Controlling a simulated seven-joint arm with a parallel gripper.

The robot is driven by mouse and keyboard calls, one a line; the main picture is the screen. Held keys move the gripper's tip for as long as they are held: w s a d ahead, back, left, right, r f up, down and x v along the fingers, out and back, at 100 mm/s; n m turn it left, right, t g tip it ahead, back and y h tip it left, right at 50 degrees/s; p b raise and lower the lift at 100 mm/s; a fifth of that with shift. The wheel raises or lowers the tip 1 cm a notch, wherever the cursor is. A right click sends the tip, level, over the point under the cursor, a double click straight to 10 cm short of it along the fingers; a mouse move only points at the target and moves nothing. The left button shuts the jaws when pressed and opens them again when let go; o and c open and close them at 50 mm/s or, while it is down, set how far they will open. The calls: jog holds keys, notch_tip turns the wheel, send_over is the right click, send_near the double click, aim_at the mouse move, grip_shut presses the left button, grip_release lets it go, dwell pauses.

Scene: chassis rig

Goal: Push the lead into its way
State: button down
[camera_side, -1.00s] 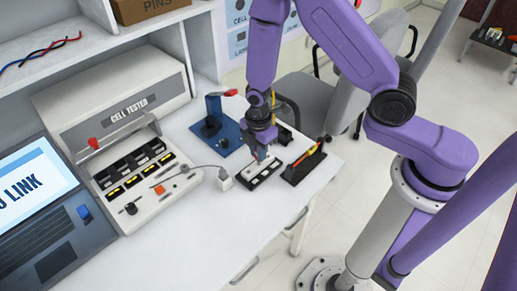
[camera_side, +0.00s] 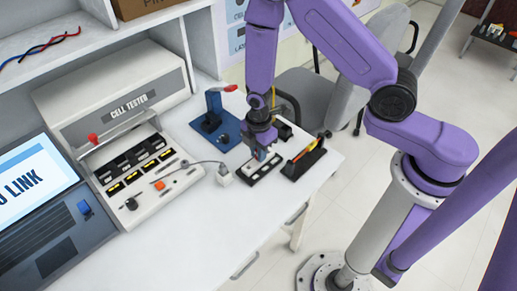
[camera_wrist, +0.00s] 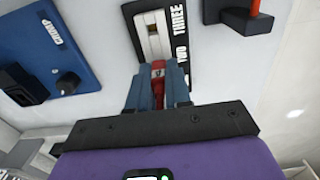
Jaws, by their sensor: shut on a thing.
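My gripper (camera_wrist: 158,82) is shut on a small red piece (camera_wrist: 158,70), seemingly the lead's end, between its two blue-grey fingers in the wrist view. The fingertips are at the near end of a black block (camera_wrist: 180,18) with pale slots and the words TWO and THREE. I cannot tell whether the red piece is in a slot or only above it. In the side view my gripper (camera_side: 262,153) points down over the same block (camera_side: 252,174), and hides part of it. The rest of the lead is not clear.
A blue crimp stand (camera_side: 215,128) is behind and left of the block. A black holder with tools (camera_side: 303,160) is close on the right. A white cube with a cable (camera_side: 224,176) is left. The cell tester (camera_side: 110,120) and laptop (camera_side: 50,220) stand farther left.

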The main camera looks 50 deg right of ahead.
jog(key=c, duration=1)
grip_release()
jog(key=shift+s, duration=0.15)
jog(key=r, duration=1.7)
jog(key=shift+w+r, duration=0.2)
jog(key=shift+r, duration=0.05)
jog(key=s+d+r+m, duration=0.1)
jog(key=s+d+r, duration=0.1)
jog(key=s, duration=0.5)
jog(key=s+d+r+m, duration=0.2)
jog(key=s+r, duration=0.1)
jog(key=s, duration=0.5)
jog(key=s+d+r+m, duration=0.2)
jog(key=s, duration=0.6)
jog(key=shift+s+r, duration=0.15)
jog(key=shift+r, duration=0.1)
